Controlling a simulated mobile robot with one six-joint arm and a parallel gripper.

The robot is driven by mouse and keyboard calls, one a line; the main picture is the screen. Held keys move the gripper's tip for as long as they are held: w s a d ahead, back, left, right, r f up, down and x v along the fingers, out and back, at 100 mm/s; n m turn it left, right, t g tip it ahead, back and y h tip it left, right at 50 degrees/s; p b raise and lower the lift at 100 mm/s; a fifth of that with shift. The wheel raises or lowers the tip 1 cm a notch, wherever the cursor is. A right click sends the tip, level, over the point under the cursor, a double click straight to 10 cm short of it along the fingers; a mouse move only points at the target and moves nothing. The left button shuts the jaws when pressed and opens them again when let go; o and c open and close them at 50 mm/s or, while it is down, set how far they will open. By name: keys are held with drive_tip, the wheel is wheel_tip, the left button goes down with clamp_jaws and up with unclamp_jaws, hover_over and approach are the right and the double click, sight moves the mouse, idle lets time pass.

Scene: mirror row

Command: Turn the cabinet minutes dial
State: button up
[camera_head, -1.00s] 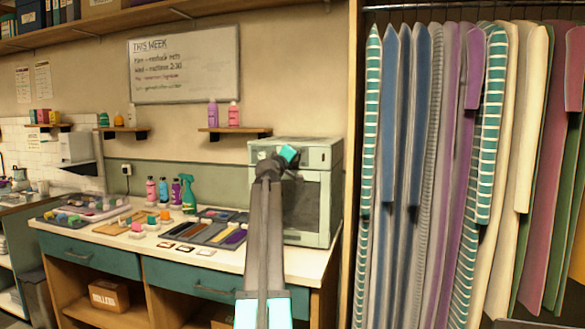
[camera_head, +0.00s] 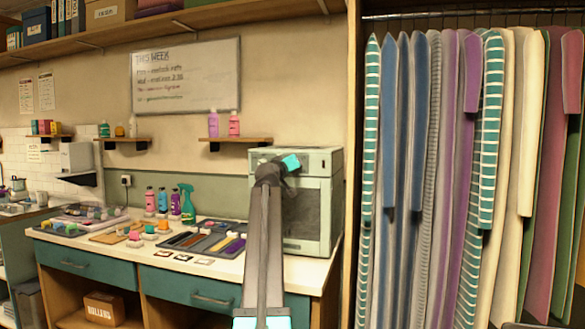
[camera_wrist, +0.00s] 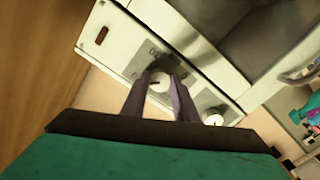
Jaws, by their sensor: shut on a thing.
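The pale green cabinet (camera_head: 327,225) stands at the right end of the white counter, with a dark window in its door. In the wrist view its control panel (camera_wrist: 205,95) carries two round light dials. My gripper (camera_wrist: 160,88) is shut on the dial (camera_wrist: 158,82) nearer the panel's upper left end, one finger on each side of it. A second dial (camera_wrist: 213,120) is free, just right of the fingers. I cannot read which label belongs to which dial. In the head view my arm hides the cabinet's left front and the gripped dial.
A tool tray (camera_head: 205,240) and a green spray bottle (camera_head: 187,203) stand on the counter left of my arm. A wall shelf (camera_head: 236,140) holds two bottles above. Hanging garments (camera_head: 440,170) fill the right side.

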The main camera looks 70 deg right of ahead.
drive_tip(key=o, duration=1.1)
drive_tip(key=shift+c, duration=0.2)
drive_tip(key=shift+a, duration=0.1)
drive_tip(key=a, duration=1.3)
drive_tip(key=shift+s+a+p, duration=0.3)
drive_tip(key=shift+s+p, duration=0.05)
drive_tip(key=shift+s, duration=0.05)
drive_tip(key=shift+w, duration=0.1)
